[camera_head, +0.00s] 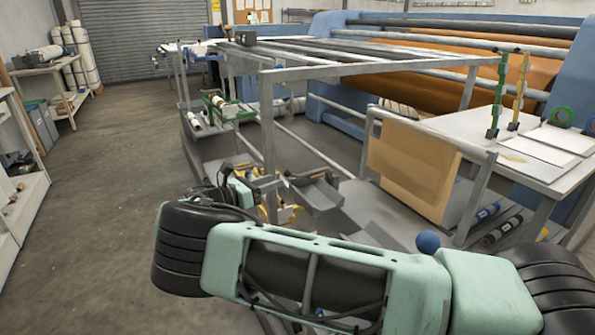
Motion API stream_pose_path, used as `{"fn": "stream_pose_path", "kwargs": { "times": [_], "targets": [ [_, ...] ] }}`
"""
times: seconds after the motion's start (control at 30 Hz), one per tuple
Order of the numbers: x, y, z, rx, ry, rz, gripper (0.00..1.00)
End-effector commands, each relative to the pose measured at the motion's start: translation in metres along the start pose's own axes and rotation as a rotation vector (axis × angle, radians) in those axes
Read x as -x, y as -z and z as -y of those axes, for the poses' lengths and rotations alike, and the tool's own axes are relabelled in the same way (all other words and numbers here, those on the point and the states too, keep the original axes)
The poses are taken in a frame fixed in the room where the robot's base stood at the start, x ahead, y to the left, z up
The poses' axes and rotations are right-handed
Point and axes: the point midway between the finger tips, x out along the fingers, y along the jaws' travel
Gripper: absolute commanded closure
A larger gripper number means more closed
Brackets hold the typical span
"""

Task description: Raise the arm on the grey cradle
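A dark grey cradle-like holder (318,193) sits on the low grey shelf of the metal frame, right of my wrist. A short dark piece (306,176) lies along its top; I cannot tell if this is its arm, or its angle. My mint-green arm crosses the foreground and bends back at the left. Its end, with my gripper (268,187), is just left of the grey holder. The fingers are too small and cluttered to make out, and I cannot tell if they touch anything.
A yellow holder (282,213) stands close beside the grey one. A green holder (226,106) with a roll is farther back. Frame posts (268,140) and a tan sheet (412,165) stand near. A blue ball (428,242) shows above my arm. The floor at left is clear.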

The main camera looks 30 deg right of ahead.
Motion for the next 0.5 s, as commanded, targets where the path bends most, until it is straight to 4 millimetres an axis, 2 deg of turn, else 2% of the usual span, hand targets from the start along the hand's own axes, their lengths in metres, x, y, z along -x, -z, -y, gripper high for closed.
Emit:
{"fn": "stream_pose_path", "kwargs": {
  "times": [0.1,0.3,0.5],
  "targets": [
    [-0.027,-0.002,0.001,0.002,0.005,0.002,0.62],
    [-0.065,-0.001,0.001,0.001,0.004,0.001,0.62],
    [-0.088,-0.001,0.001,0.000,0.001,0.000,0.62]
  ]
}}
